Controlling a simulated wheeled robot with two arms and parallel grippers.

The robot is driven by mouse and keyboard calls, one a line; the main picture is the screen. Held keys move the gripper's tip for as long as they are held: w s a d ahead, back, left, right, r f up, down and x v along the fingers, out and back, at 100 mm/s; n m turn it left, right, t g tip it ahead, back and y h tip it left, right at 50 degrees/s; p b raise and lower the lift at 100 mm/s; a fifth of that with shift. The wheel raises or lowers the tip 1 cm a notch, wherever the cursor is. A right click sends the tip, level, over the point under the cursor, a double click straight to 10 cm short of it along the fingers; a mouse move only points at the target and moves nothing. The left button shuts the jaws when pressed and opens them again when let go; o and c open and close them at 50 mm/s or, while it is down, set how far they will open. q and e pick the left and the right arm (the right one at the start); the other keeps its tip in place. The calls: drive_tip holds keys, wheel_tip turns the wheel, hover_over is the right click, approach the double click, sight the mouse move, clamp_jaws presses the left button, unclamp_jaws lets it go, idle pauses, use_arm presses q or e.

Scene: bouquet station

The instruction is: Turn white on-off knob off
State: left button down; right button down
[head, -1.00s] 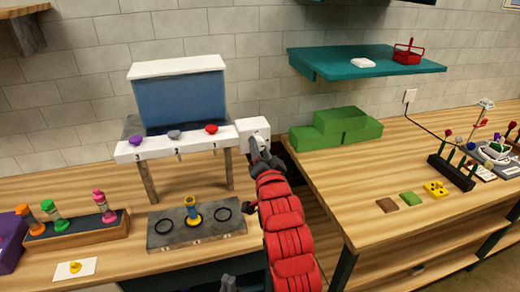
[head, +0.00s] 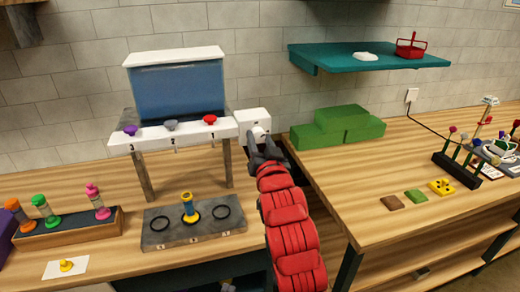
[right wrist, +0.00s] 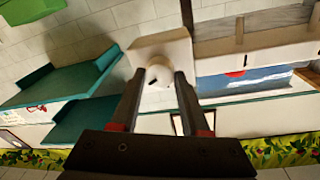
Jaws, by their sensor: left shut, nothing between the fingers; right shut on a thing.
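The white on-off knob (head: 259,131) sits on a white box (head: 246,117) at the right end of the dispenser. In the right wrist view the knob (right wrist: 160,74) is round with a dark mark, on the face of the white box (right wrist: 166,43). My right gripper (head: 262,141) is shut on the knob, with one finger on each side of it in the right wrist view (right wrist: 160,80). It partly hides the knob in the head view. My left gripper (head: 228,287) is shut and empty at the bottom edge, mostly cut off.
The dispenser has a blue tank (head: 179,90) and purple, grey and red knobs. A grey plate (head: 165,238) with rings and a yellow-topped vial lies below. Green blocks (head: 338,128) stand right of the knob. A teal shelf (head: 340,56) is above them.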

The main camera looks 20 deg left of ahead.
drive_tip(key=n, duration=0.1)
drive_tip(key=n+b, duration=0.2)
drive_tip(key=n, duration=0.1)
drive_tip(key=shift+f, duration=0.25)
drive_tip(key=n, duration=0.3)
drive_tip(key=shift+y+b, duration=0.3)
drive_tip(key=shift+y, duration=0.1)
drive_tip(key=n, duration=0.2)
drive_tip(key=shift+r+n, duration=0.1)
drive_tip(key=shift+n, duration=0.3)
drive_tip(key=shift+n+y+p, duration=0.4)
drive_tip(key=shift+n+y, duration=0.1)
drive_tip(key=shift+n, duration=1.5)
drive_tip(key=shift+c, duration=2)
unclamp_jaws()
